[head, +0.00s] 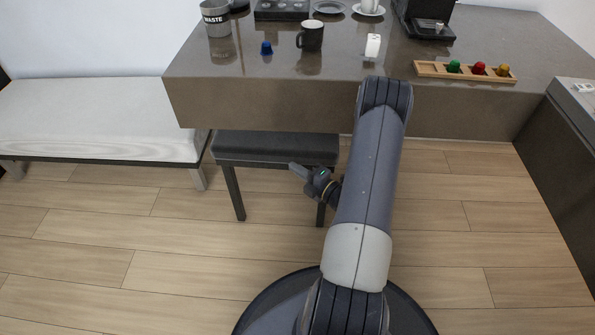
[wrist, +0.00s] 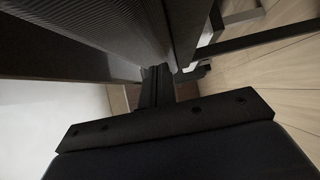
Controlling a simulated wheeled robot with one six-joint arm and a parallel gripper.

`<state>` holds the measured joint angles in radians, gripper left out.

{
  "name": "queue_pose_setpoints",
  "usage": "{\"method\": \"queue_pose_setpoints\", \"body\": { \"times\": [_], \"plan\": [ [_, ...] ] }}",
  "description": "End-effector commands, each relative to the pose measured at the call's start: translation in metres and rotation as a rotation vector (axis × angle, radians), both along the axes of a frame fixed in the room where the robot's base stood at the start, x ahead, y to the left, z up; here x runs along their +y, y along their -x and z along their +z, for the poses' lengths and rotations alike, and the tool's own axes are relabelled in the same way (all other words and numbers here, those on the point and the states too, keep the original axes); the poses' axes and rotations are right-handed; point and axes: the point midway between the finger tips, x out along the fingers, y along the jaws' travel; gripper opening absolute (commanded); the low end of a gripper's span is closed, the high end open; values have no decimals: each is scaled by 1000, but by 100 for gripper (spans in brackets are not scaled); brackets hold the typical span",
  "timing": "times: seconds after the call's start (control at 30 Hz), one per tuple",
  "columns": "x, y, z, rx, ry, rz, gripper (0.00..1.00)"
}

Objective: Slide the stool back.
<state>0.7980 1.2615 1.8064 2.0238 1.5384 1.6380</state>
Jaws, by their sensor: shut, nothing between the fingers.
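The stool (head: 275,146) has a dark padded seat and dark legs. It stands partly under the front edge of the vanity counter in the head view, with its near part sticking out. My gripper (head: 296,168) is shut and empty, at the near side of the stool just below the seat edge, toward its right half. I cannot tell whether it touches the stool. In the wrist view, my gripper's narrow fingers (wrist: 158,84) point toward dark surfaces that look like the stool's seat (wrist: 90,35) and legs. The far part of the stool is hidden under the counter.
The counter (head: 250,100) overhangs the stool. It holds a black mug (head: 310,36), a blue capsule (head: 266,48), a white item (head: 373,45) and a wooden capsule rack (head: 465,70). A pale bench (head: 90,120) stands close at left. The wooden floor (head: 160,260) in front is clear.

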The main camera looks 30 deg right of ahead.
Motion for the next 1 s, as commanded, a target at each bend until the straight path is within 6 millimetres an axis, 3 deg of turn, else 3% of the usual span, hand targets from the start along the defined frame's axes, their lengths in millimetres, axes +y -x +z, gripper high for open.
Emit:
{"method": "queue_pose_setpoints", "body": {
  "times": [0.37, 0.7, 1.0],
  "plan": [
    [-2, -3, 0, 0, 1, 1, 0],
    [-19, -35, -1, 1, 3, -6, 0],
    [-19, -35, -1, 2, 4, -4, 0]
  ]
}}
